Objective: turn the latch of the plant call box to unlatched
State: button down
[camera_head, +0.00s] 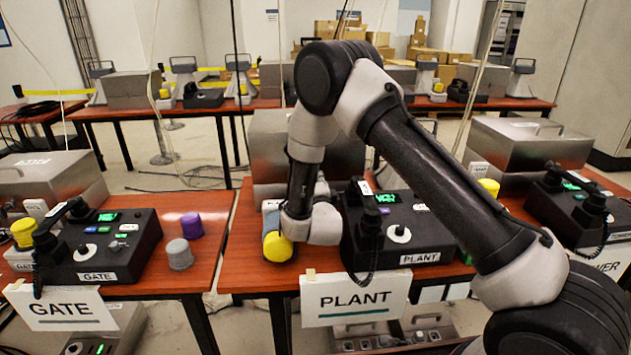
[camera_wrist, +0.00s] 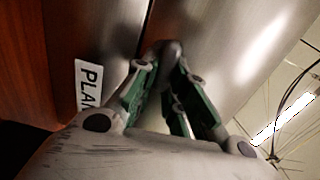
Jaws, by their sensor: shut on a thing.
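The plant call box is the steel box (camera_head: 270,140) behind the PLANT phone (camera_head: 395,225), partly hidden by my arm. In the wrist view its bare metal surface (camera_wrist: 225,30) fills much of the picture, with a white label (camera_wrist: 88,85) beginning "PLA" at left. My gripper (camera_wrist: 164,58) is at the box, its green-padded fingers closed in around a small dark rounded piece (camera_wrist: 171,47), which looks like the latch. The fingers hide most of it, so its angle cannot be told. In the head view my wrist hides the fingers and latch.
A yellow round thing (camera_head: 277,247) is beside my wrist at the table's front left. The PLANT sign (camera_head: 354,298) hangs at the front edge. The GATE phone (camera_head: 100,245) and a purple knob (camera_head: 190,224) are on the left table. Another steel box (camera_head: 528,145) is at right.

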jog(key=shift+f+m, duration=0.15)
jog(key=shift+m, duration=0.15)
dwell(0.4)
jog(key=c, duration=1.4)
grip_release()
jog(key=shift+c, duration=0.2)
jog(key=s, duration=1.2)
